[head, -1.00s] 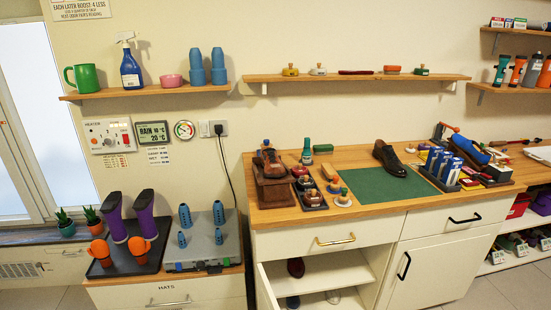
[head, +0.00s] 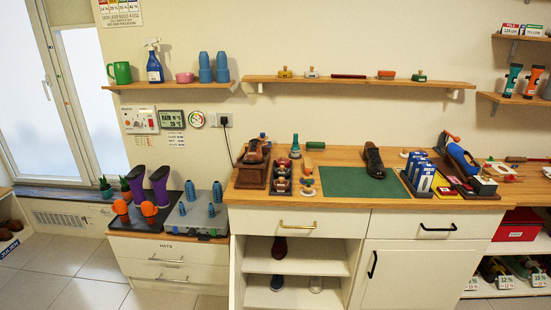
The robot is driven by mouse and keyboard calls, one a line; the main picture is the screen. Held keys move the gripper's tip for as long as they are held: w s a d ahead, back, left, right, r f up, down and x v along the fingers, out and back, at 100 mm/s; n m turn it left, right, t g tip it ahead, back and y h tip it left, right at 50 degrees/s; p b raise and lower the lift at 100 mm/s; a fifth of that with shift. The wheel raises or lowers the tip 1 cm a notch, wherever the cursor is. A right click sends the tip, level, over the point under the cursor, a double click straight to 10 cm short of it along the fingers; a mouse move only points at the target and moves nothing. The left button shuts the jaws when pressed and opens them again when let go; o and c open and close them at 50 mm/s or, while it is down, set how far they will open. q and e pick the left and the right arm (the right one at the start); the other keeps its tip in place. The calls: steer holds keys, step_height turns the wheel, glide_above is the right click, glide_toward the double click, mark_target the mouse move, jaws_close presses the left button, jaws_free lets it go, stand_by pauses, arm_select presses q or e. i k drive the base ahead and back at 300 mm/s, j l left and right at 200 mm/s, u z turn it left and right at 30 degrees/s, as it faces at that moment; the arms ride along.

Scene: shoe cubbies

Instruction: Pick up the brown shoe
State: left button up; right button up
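A brown shoe (head: 256,151) rests on a dark wooden box (head: 252,176) at the left end of the workbench. A second, very dark brown or black shoe (head: 373,160) stands at the back edge of the green mat (head: 345,186). Neither of my grippers is in view.
Polish tins and brushes (head: 282,176) stand beside the box. Blue-and-white boxes (head: 419,173) and a blue shoe (head: 461,158) are right of the mat. Most of the mat is clear.

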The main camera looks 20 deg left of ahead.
mark_target(254, 153)
steer(key=i+l+u, duration=0.2)
steer(key=i+l, duration=0.95)
